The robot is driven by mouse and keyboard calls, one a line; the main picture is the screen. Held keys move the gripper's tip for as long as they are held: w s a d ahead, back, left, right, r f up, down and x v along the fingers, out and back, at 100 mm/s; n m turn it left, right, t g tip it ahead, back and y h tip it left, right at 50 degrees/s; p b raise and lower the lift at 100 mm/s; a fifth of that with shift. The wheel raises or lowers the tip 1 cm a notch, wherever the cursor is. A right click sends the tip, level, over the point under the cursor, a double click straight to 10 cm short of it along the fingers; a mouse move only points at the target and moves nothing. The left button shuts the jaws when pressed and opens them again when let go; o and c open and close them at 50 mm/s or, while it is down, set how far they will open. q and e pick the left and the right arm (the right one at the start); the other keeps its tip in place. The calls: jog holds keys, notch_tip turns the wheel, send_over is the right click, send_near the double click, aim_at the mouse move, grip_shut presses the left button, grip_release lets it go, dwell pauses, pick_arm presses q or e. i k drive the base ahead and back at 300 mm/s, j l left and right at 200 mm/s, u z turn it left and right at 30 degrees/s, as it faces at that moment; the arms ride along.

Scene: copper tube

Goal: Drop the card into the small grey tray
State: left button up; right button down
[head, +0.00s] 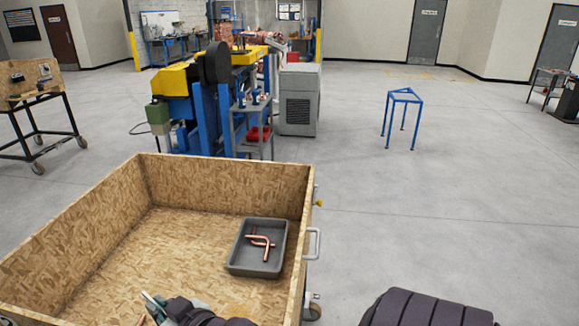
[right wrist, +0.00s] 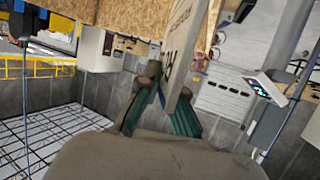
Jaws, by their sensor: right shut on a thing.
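The small grey tray (head: 232,262) sits inside the large wooden box, towards its right side, and bent copper tubes lie in it. My right gripper (head: 155,304) is at the bottom edge of the head view, over the near part of the box, to the left of and nearer than the tray. In the right wrist view its green fingers (right wrist: 168,108) are shut on the card (right wrist: 186,45), a pale flat piece with dark print that sticks out beyond the fingertips. In the head view I cannot make out the card clearly. My left gripper does not show.
The box (head: 225,172) has chipboard walls all around, and its floor left of the tray is clear. A white handle (head: 313,243) is on its right side. A blue and yellow machine (head: 200,85) stands behind it. A blue stand (head: 404,97) is farther right on open floor.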

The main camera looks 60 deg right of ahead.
aim_at(258, 261)
jog(key=j+z, duration=0.1)
jog(key=z, duration=0.85)
jog(key=j+z, duration=0.15)
jog(key=z, duration=0.3)
